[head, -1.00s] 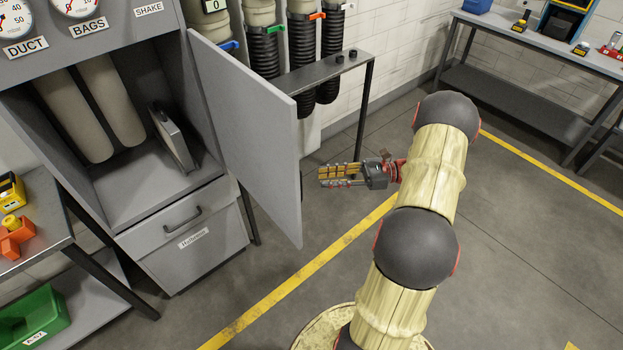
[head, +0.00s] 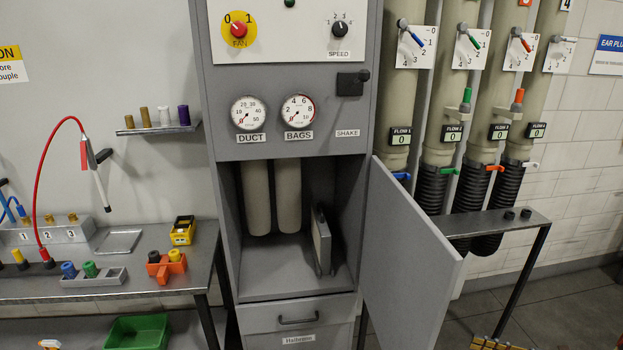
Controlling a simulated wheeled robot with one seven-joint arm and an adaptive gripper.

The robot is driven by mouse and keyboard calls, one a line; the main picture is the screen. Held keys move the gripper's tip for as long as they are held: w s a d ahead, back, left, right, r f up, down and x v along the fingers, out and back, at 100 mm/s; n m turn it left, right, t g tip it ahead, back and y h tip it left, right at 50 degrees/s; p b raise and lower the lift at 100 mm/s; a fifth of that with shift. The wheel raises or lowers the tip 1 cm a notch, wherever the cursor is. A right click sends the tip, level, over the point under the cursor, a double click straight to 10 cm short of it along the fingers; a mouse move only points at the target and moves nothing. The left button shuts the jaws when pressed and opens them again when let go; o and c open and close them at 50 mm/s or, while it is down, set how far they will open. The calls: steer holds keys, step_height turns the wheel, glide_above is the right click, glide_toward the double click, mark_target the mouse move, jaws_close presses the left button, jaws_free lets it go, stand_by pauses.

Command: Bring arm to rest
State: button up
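My gripper (head: 496,344) shows only as yellow-and-black finger pads at the bottom edge, right of centre. The rest of my gripper and my arm are out of view below. The pads appear in front of the floor, to the right of the open grey cabinet door (head: 408,262). I cannot tell whether the fingers are apart or closed, and nothing is seen held in the visible part.
The grey cabinet (head: 292,148) stands open, with two beige cylinders (head: 288,196) and a flat grey panel (head: 321,240) inside. A metal stand (head: 500,222) is right of the door. A workbench (head: 130,283) with a green bin (head: 136,331) is at left.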

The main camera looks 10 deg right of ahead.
steer(key=s+a+f+n+g+h, duration=0.5)
steer(key=s+a+f+n+g, duration=0.1)
steer(key=s+a+n+g, duration=0.15)
steer(key=s+a+r+n+t+h+b, duration=0.1)
steer(key=a+r+n+h, duration=0.3)
steer(key=a+r+n, duration=0.5)
steer(key=s+a+r+n+t+h+b, duration=0.1)
steer(key=a+r+n+h, duration=0.4)
steer(key=a, duration=1)
step_height(320, 180, up, 6)
steer(key=s+n+b, duration=0.1)
steer(key=n+b, duration=0.1)
steer(key=n, duration=0.1)
steer(key=shift+a+f+n+h, duration=0.2)
steer(key=shift+a+n+h, duration=0.1)
steer(key=shift+n, duration=0.05)
steer(key=shift+t, duration=0.25)
